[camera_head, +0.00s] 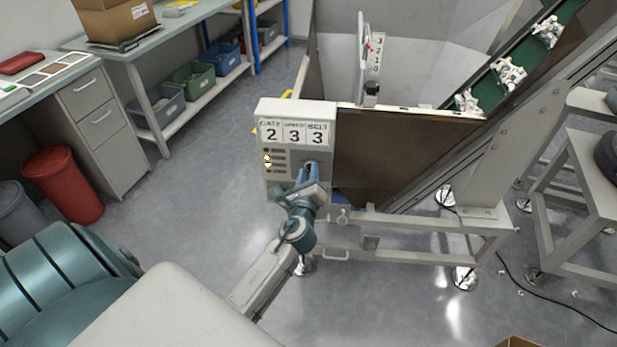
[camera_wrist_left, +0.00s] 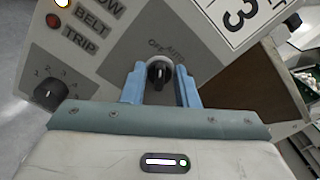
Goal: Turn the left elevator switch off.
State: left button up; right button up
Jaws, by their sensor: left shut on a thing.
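A light grey control box (camera_head: 295,118) stands at the lower end of the elevator, with number plates 2, 3 and 3 on its top front. In the left wrist view, its black rotary switch (camera_wrist_left: 158,74) sits below small lettering that looks like "OFF" and "AUTO". My left gripper (camera_head: 309,172) is at the box's front face, its blue fingers on either side of the switch and shut on it. In the head view the fingers hide the switch. My right gripper is in neither view.
A numbered dial (camera_wrist_left: 50,92) and lamps marked "BELT" and "TRIP" are beside the switch; an upper lamp (camera_wrist_left: 62,3) glows. A brown panel (camera_head: 385,155) and the green inclined belt (camera_head: 487,98) with white parts lie right. Open floor is left of the box.

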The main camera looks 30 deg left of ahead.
pick_arm(q)
jog(key=shift+f+n+b, duration=0.1)
jog(key=shift+n+b, duration=0.2)
jog(key=shift+n, duration=0.5)
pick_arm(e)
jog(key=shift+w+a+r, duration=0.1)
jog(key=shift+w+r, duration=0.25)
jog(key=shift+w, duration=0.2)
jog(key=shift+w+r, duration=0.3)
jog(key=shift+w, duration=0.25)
pick_arm(q)
jog(key=o, duration=1)
jog(key=shift+s+d, duration=0.15)
jog(key=shift+s, duration=0.15)
jog(key=shift+b+v, duration=0.8)
jog(key=shift+v, duration=4.3)
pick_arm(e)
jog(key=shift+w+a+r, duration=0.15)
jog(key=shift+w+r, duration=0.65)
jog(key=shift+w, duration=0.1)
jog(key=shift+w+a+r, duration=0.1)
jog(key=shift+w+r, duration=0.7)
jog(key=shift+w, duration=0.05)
